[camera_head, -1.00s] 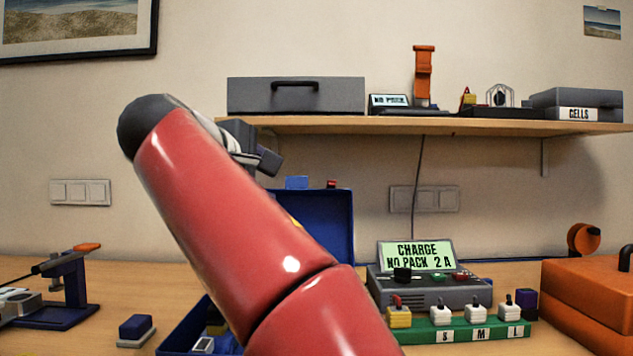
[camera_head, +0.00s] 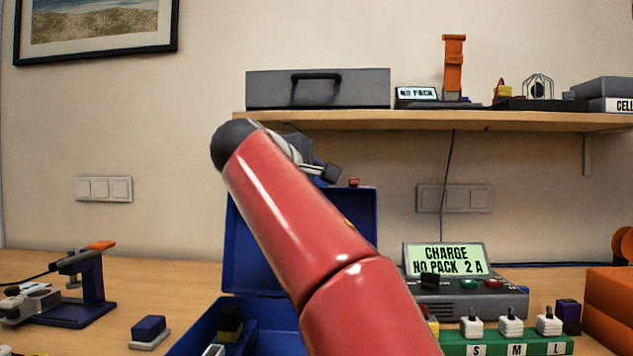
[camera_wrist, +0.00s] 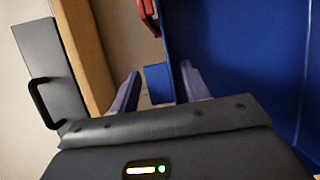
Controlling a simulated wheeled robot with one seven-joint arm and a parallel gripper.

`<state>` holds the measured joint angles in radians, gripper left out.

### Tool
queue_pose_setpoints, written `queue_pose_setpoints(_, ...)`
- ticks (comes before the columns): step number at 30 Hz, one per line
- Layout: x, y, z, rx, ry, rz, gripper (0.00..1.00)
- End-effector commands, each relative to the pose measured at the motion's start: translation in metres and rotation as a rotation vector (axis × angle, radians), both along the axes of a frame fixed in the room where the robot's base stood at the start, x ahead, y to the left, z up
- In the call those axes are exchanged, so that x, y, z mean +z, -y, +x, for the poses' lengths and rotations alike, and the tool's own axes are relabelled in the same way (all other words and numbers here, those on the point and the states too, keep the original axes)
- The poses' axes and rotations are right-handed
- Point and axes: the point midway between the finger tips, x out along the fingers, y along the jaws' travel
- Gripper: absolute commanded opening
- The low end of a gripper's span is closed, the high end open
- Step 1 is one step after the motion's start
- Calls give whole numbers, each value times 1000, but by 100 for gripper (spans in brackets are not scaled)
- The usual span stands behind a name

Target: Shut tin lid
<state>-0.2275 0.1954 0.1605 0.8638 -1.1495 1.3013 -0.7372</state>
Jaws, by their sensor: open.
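The blue tin lid (camera_head: 243,240) stands upright, hinged open at the back of the blue tin (camera_head: 205,330), whose inside holds a few dark and yellow items. My red arm hides part of both. My gripper (camera_head: 325,172) is above the lid's top edge in the head view. In the wrist view the fingers of my gripper (camera_wrist: 158,88) are apart, with a small blue piece (camera_wrist: 158,82) showing between them. The blue lid (camera_wrist: 245,60) fills the right side there, close to the right finger. I cannot tell whether they touch.
A shelf (camera_head: 420,121) with a grey case (camera_head: 275,90) runs above and behind the lid. A charger (camera_head: 470,300) and a green strip of switches (camera_head: 490,345) stand to the right.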

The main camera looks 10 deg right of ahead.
Motion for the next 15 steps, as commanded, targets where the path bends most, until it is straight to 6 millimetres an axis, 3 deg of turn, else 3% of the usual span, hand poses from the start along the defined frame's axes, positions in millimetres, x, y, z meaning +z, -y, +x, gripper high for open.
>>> queue_pose_setpoints(5,0,0,0,0,0,0,44)
queue_pose_setpoints(15,0,0,0,0,1,-1,0)
